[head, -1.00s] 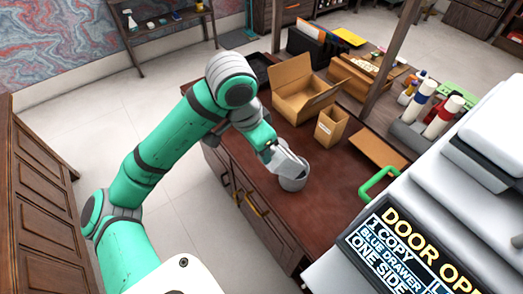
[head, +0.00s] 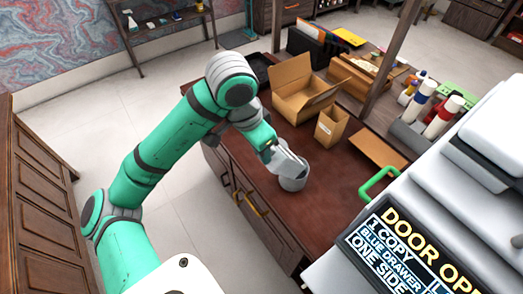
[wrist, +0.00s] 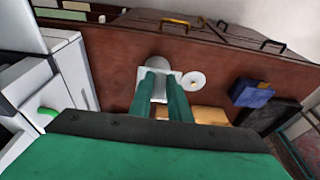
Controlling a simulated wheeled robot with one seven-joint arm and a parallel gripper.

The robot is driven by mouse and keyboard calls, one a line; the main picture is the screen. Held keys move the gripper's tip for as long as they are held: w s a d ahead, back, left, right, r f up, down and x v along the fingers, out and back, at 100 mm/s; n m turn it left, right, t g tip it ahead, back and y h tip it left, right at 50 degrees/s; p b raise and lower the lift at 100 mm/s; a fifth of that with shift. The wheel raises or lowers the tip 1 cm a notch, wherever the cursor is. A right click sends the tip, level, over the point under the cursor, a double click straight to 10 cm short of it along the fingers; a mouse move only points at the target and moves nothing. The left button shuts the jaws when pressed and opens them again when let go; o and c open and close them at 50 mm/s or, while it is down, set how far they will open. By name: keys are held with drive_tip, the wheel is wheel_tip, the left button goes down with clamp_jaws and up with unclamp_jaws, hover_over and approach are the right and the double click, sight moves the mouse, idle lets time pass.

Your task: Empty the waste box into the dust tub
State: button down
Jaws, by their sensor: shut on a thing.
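A grey round tub (head: 292,183), which I take for the dust tub, is at the left part of the brown desk. My gripper (head: 290,164) is right over it in the head view and hides part of its rim. In the wrist view my gripper (wrist: 165,80) has its green fingers close together on a pale piece (wrist: 175,76), apparently the waste box; its shape is mostly hidden. A grey rounded surface (wrist: 158,67) shows just past the fingertips. What lies inside the tub or the held piece cannot be seen.
A small tan box (head: 331,127) and an open cardboard carton (head: 300,95) stand behind the gripper. A white disc (wrist: 193,81) lies beside the fingers. The printer (head: 470,190) is at the right.

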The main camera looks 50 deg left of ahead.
drive_tip(key=shift+s+a+f+t, duration=0.1)
drive_tip(key=shift+s+f+t, duration=0.45)
drive_tip(key=shift+s, duration=0.2)
drive_tip(key=shift+s+f+t, duration=0.4)
drive_tip(key=shift+s+t, duration=0.15)
drive_tip(key=shift+s, duration=0.2)
idle(0.6)
idle(0.7)
drive_tip(key=shift+s+a+f+t, duration=0.1)
drive_tip(key=shift+s+f+t, duration=0.8)
drive_tip(key=shift+s, duration=0.05)
idle(1.2)
drive_tip(key=shift+s+a+f+t+h, duration=0.1)
drive_tip(key=shift+s+f+t+h, duration=0.05)
drive_tip(key=shift+s+f+t, duration=0.65)
drive_tip(key=shift+s+f+t+h, duration=0.15)
drive_tip(key=shift+s+f+t, duration=0.35)
drive_tip(key=shift+f+t, duration=0.6)
idle(0.9)
